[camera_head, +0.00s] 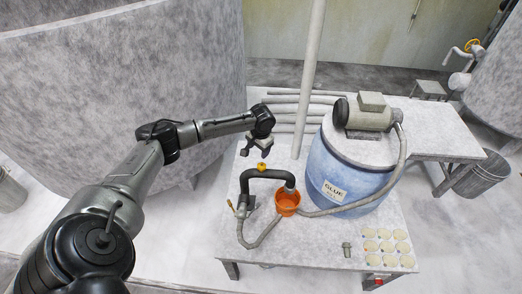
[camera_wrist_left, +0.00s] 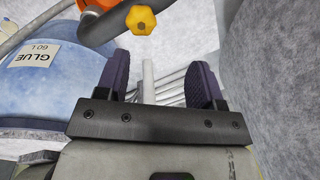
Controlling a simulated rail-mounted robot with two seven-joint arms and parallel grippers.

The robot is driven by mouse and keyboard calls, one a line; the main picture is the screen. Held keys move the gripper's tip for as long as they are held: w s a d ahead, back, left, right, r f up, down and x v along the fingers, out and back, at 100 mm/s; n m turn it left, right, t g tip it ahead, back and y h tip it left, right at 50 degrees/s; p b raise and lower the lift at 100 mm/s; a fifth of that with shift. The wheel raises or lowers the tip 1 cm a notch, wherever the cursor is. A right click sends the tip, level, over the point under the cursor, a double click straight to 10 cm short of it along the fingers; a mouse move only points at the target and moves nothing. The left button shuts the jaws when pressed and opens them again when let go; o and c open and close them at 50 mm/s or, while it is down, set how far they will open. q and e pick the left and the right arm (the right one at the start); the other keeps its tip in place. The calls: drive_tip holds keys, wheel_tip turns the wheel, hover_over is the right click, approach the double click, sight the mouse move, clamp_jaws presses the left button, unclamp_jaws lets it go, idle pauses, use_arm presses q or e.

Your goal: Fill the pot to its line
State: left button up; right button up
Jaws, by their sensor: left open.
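An orange pot (camera_head: 287,204) stands on the table under the outlet end of a dark bent pipe (camera_head: 262,175). Its inside and any line on it are too small to make out. A yellow knob (camera_head: 261,167) sits on top of the pipe; it also shows in the left wrist view (camera_wrist_left: 140,20), beyond my fingertips. A blue drum (camera_head: 340,182) labelled GLUE stands right of the pot. My left gripper (camera_head: 256,147) is open and empty, above and behind the knob, apart from it. In the left wrist view its two dark fingers (camera_wrist_left: 160,80) are spread. My right gripper is not in view.
A pump (camera_head: 366,114) sits on the drum, and a grey hose (camera_head: 400,165) runs down from it towards the pot. Several pale round discs (camera_head: 386,246) lie at the table's front right. A large grey tank (camera_head: 110,90) rises at left, close to my left arm.

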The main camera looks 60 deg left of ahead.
sight(262, 164)
use_arm(q)
drive_tip(key=shift+w+d+n+h, duration=0.15)
drive_tip(key=shift+d+n+h, duration=0.45)
drive_tip(key=shift+n, duration=0.1)
drive_tip(key=shift+w+d+f+n, duration=0.1)
drive_tip(key=shift+d+f+n, duration=0.05)
drive_tip(key=shift+n, duration=0.45)
drive_tip(key=shift+f+b, duration=0.6)
drive_tip(key=shift+b, duration=0.1)
wheel_tip(262, 164, down, 8)
drive_tip(key=b, duration=0.9)
drive_tip(key=shift+b, duration=0.3)
drive_tip(key=shift+r, duration=0.25)
drive_tip(key=shift+c, duration=1)
drive_tip(key=c, duration=0.3)
